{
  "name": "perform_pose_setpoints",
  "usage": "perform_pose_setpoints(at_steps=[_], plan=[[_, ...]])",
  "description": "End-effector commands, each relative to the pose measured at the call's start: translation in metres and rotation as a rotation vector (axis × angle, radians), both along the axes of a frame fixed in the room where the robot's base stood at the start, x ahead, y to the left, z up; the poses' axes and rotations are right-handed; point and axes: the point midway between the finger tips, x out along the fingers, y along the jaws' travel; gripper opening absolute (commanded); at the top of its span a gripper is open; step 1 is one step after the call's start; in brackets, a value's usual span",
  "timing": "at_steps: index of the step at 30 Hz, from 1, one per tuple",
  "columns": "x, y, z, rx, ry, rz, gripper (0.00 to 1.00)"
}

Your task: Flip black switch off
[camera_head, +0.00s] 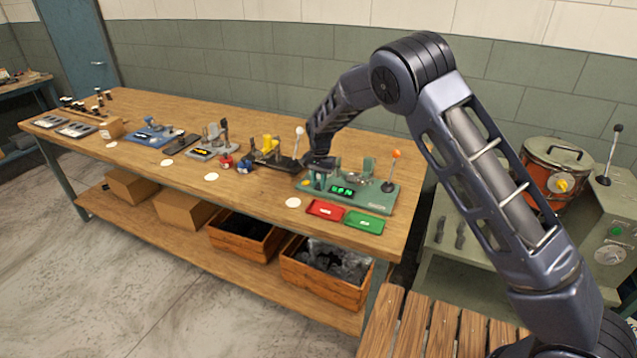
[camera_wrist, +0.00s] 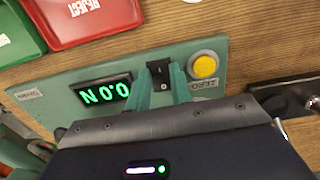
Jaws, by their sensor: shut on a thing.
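The black switch (camera_wrist: 159,72) sits on the green tester panel (camera_wrist: 216,58), between the lit green display and a yellow button. In the wrist view my gripper (camera_wrist: 161,82) has its two teal fingers on either side of the switch, shut on it. In the head view the green tester (camera_head: 375,194) stands near the right end of the workbench, with its display (camera_head: 342,190) lit. My gripper (camera_head: 318,168) reaches down at the tester's left end, and the switch cannot be made out there. The wrist view display (camera_wrist: 103,92) reads 0.0 N, upside down.
The yellow button (camera_wrist: 205,66) is close beside my fingers. A red tray (camera_head: 325,209) and a green tray (camera_head: 364,222) lie in front of the tester. An orange-knobbed lever (camera_head: 395,155) rises at its right. Other fixtures stand farther left along the bench (camera_head: 250,202).

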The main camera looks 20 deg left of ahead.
Motion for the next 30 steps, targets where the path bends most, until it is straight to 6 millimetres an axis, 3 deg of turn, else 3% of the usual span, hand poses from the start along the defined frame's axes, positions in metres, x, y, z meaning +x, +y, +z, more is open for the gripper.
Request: perform_pose_setpoints(at_steps=[12, 25, 26, 29, 30], plan=[[0.0053, -0.0002, -0.0004, 0.000, 0.173, -0.001, 0.00], [0.0050, -0.0003, 0.0004, 0.000, 0.196, 0.001, 0.00], [0.0050, -0.0003, 0.0005, 0.000, 0.196, 0.001, 0.24], [0.0051, -0.0002, 0.0006, 0.000, 0.196, 0.001, 0.43], [0.0053, -0.0002, 0.0008, 0.000, 0.195, 0.001, 0.44]])
